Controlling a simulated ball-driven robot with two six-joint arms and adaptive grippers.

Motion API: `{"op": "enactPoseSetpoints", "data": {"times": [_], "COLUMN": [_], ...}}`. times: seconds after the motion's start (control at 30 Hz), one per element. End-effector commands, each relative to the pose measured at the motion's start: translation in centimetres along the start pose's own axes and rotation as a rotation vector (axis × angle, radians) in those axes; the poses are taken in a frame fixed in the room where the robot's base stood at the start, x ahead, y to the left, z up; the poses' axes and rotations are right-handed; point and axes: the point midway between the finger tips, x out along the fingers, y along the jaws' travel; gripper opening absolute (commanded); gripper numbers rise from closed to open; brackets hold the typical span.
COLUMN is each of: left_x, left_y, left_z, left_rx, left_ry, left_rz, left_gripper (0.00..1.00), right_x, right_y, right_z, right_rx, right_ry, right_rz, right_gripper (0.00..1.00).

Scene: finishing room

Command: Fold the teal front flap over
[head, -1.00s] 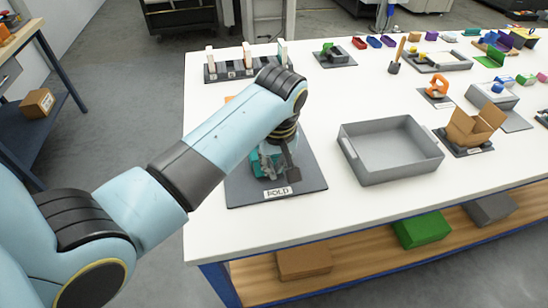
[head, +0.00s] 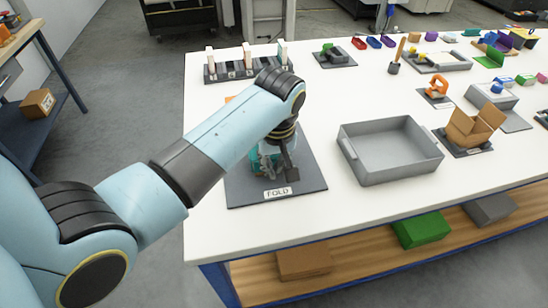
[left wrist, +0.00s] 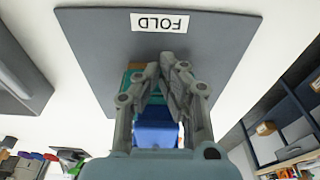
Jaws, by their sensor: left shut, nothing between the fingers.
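The dark grey mat (head: 305,178) labelled FOLD lies at the table's front left. A teal piece (head: 255,164) shows beside my left gripper (head: 277,172), mostly hidden by my left arm. In the left wrist view a teal strip (left wrist: 123,95) shows left of the fingers, and a blue face (left wrist: 156,134) shows between them. The left fingertips (left wrist: 167,64) are together and empty, over the mat by the teal part. I cannot tell whether they touch it or how far the flap is turned. My right gripper is not in view.
A grey open tray (head: 392,178) stands right of the mat. A rack with upright pieces (head: 222,73) is behind it. An open cardboard box (head: 470,128) and several small items are farther right. White table is clear in front of the tray.

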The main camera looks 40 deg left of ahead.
Motion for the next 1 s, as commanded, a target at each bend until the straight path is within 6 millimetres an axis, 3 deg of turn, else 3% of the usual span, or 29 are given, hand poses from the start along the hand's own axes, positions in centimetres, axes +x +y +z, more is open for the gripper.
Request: {"op": "enactPoseSetpoints", "data": {"times": [0.27, 0.73, 1.0], "left_x": [-0.1, -0.5, -2.9], "left_y": [0.0, 0.0, 0.1], "left_z": [0.0, 1.9, 1.5], "left_rx": [0.000, 0.000, -0.001], "left_ry": [0.005, 0.004, 0.004], "left_rz": [0.001, 0.001, 0.002], "left_gripper": [0.00, 0.00, 0.00], "right_x": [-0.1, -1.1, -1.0], "right_y": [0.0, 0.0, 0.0], "right_z": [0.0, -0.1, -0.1], "right_rx": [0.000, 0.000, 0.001], "right_ry": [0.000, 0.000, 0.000], "right_rz": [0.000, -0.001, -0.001], "right_gripper": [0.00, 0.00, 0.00]}}
